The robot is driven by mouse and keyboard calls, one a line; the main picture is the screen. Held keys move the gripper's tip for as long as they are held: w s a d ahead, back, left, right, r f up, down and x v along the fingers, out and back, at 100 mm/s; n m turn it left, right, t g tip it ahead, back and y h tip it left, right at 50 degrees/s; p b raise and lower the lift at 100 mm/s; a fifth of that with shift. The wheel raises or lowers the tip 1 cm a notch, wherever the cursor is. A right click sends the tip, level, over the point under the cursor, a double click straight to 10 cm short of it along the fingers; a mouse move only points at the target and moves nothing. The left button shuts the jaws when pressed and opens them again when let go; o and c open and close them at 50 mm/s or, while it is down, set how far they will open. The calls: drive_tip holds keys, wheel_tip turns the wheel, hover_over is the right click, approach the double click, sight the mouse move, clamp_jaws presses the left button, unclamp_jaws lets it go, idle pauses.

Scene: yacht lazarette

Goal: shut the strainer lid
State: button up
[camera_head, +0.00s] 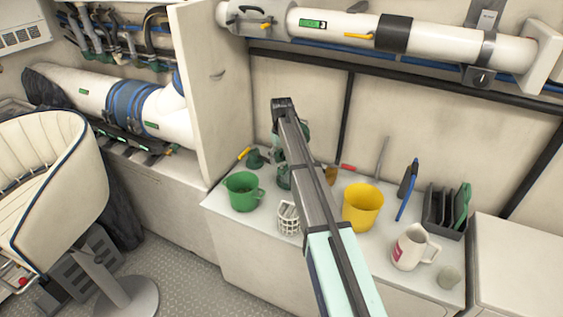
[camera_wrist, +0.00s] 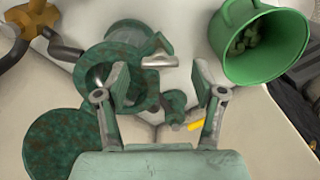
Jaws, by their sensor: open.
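The strainer (camera_wrist: 112,62) is a mottled green metal body with a round rim and a grey, glassy-looking interior, at upper left centre in the wrist view. Its lid appears to be the mottled green disc (camera_wrist: 58,145) at lower left, swung off the opening, so the strainer stands open. A pale metal tab (camera_wrist: 158,61) shows at the rim's right side. My gripper (camera_wrist: 162,78) is open with nothing between its fingers; its left finger overlaps the strainer in the picture, and contact cannot be told. In the head view my arm hides the gripper and most of the strainer (camera_head: 283,177).
A green mug (camera_head: 243,191) stands left of the arm; a white basket (camera_head: 288,217) is nearer. A yellow mug (camera_head: 362,207), a white jug (camera_head: 411,247) and a dark rack (camera_head: 441,211) stand right. A tall panel (camera_head: 222,85) rises behind left.

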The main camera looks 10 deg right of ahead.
wheel_tip(320, 180, up, 10)
idle(0.4)
drive_tip(key=shift+f, duration=0.1)
